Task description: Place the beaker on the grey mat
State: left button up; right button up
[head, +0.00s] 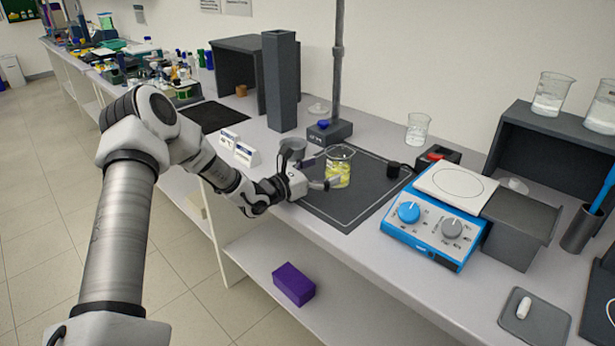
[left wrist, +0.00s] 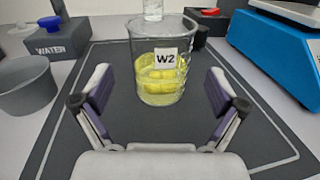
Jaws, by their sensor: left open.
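The beaker (head: 340,164) is clear glass with yellow contents and stands upright on the dark grey mat (head: 376,188). In the left wrist view the beaker (left wrist: 160,62) carries a white W2 label and stands on the mat (left wrist: 262,128), just beyond the fingertips. My left gripper (head: 322,172) is open, with its fingers low over the mat. In the left wrist view the fingers of the gripper (left wrist: 160,100) are spread to either side in front of the beaker, with a visible gap on each side. My right gripper is not in view.
A blue hotplate (head: 430,228) stands to the right of the mat. A stand base marked WATER (head: 328,132) is behind it, and a grey cup (head: 292,148) is at its left. Another clear beaker (head: 417,129) stands behind the mat. The mat's front part is clear.

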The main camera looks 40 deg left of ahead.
pick_arm(q)
jog(key=p+v, duration=0.1)
jog(key=v, duration=0.5)
jog(key=shift+s+a+r, duration=0.1)
jog(key=shift+a+r, duration=0.05)
jog(key=shift+r, duration=0.05)
jog(key=shift+s+f, duration=0.15)
jog(key=shift+s, duration=0.55)
jog(key=shift+f, duration=0.1)
